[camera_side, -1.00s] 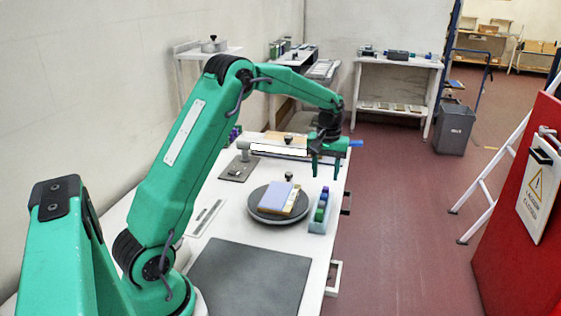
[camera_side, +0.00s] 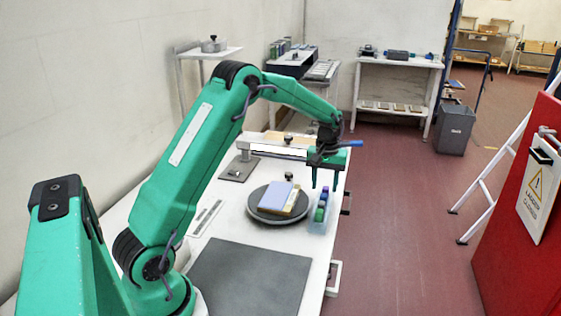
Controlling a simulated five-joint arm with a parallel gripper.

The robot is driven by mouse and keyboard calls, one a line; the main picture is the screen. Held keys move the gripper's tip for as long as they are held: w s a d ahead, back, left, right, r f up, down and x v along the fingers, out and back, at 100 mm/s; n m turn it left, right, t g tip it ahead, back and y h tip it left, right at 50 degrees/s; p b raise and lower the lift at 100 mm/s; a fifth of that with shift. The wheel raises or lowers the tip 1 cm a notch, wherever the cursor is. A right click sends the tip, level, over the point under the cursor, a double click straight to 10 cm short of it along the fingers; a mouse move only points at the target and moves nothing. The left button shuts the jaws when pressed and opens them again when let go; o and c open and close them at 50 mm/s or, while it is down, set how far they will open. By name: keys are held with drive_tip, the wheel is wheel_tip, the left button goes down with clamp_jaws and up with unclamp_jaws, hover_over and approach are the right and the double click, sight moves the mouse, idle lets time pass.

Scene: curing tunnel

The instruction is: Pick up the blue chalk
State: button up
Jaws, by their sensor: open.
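My gripper (camera_side: 324,188) is open and empty, pointing down with its two fingers apart. In the picture it is over the far end of a small pale-blue tray (camera_side: 317,228) near the right edge of the white bench. Several small coloured pieces stand in a row in the tray. A blue piece (camera_side: 324,197) is towards the far end, just below the fingertips in the picture, and a green one (camera_side: 319,214) is nearer. The pieces are small, so I cannot tell surely which is the blue chalk. I cannot tell the gap between fingertips and pieces.
Left of the tray is a round dark turntable (camera_side: 265,215) carrying a pale-blue and cream block (camera_side: 278,197). A dark mat (camera_side: 250,275) lies nearer. A white rail (camera_side: 275,149) crosses behind. The bench's right edge is close to the tray.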

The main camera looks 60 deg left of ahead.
sight(324, 194)
drive_tip(key=shift+f, duration=1.95)
drive_tip(key=shift+c, duration=0.5)
clamp_jaws()
